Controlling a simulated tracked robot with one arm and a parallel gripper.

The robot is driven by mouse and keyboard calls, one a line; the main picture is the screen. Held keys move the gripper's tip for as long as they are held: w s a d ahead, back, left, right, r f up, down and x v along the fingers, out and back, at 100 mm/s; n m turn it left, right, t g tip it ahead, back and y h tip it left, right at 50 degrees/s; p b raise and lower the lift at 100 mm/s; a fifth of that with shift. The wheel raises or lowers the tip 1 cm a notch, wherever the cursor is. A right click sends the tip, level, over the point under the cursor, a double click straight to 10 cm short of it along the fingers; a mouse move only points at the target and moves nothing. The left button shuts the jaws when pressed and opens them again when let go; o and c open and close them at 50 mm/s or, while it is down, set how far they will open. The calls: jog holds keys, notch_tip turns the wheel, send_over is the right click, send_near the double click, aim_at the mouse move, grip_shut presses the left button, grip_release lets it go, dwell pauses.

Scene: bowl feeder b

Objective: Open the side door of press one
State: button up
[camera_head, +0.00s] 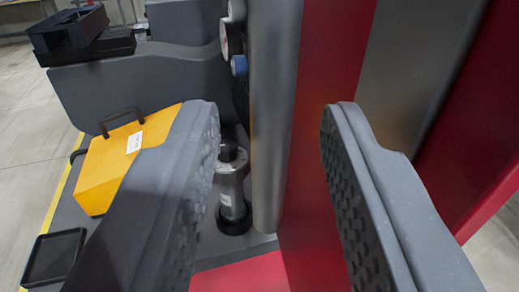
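My gripper (272,125) is open, with one dark textured finger on each side of the picture. Between the fingers stands a tall grey upright with a rounded edge (272,110), running from the top of the view down to its rounded lower end. A red panel (331,60) joins it on the right, followed by a grey strip (407,70) and more red. These look like the press body or its side door; I cannot tell which part is the door. No handle shows clearly. Both fingers appear apart from the upright, and the right finger hides part of the red panel.
Left of the upright are a metal cylinder (232,190) on a black foot, round gauges or knobs (238,65), and a yellow box with a black handle (108,170). A black tray (53,257) lies lower left, black bins (75,35) upper left. Open floor shows at far left.

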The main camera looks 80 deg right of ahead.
jog(key=s+a+b, duration=0.1)
jog(key=a, duration=1)
jog(key=shift+a, duration=0.15)
